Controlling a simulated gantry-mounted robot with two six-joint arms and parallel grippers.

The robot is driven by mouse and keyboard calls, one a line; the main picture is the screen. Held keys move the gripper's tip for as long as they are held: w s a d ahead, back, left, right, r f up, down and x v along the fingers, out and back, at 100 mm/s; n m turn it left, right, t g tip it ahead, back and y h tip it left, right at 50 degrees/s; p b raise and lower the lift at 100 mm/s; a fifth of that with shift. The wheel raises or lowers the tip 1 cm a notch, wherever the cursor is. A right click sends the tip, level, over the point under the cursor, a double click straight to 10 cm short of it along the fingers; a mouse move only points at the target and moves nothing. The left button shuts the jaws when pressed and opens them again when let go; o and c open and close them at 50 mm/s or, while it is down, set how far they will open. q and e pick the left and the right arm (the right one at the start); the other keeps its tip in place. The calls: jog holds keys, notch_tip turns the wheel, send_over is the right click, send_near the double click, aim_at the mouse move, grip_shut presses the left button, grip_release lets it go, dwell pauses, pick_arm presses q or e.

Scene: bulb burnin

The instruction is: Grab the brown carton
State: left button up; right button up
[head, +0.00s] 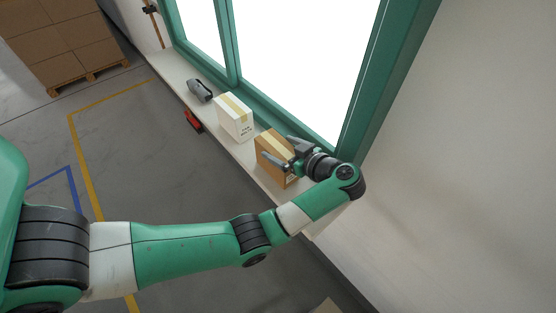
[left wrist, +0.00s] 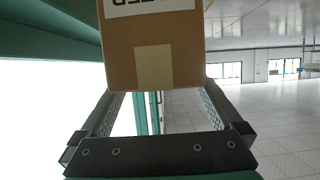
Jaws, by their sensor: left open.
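The brown carton (head: 271,148), with a paler tape strip on top, stands upright on the narrow white sill at the window. My left gripper (head: 279,152) is open, with its fingers at the carton's near end, one toward each side. In the left wrist view the carton (left wrist: 125,60) fills the top middle, showing a tape patch and part of a printed label. The open fingers (left wrist: 157,100) reach toward its two side edges. I cannot tell whether they touch it. My right gripper is not in view.
A white carton (head: 233,118) stands just beyond the brown one on the sill (head: 172,68). A dark grey object (head: 200,90) and a red item (head: 193,120) are farther along. The green window frame (head: 262,106) runs close behind. Stacked boxes (head: 62,42) stand on a pallet at upper left.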

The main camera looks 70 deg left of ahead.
pick_arm(q)
jog(key=shift+x, duration=0.9)
jog(key=shift+d, duration=0.1)
grip_shut()
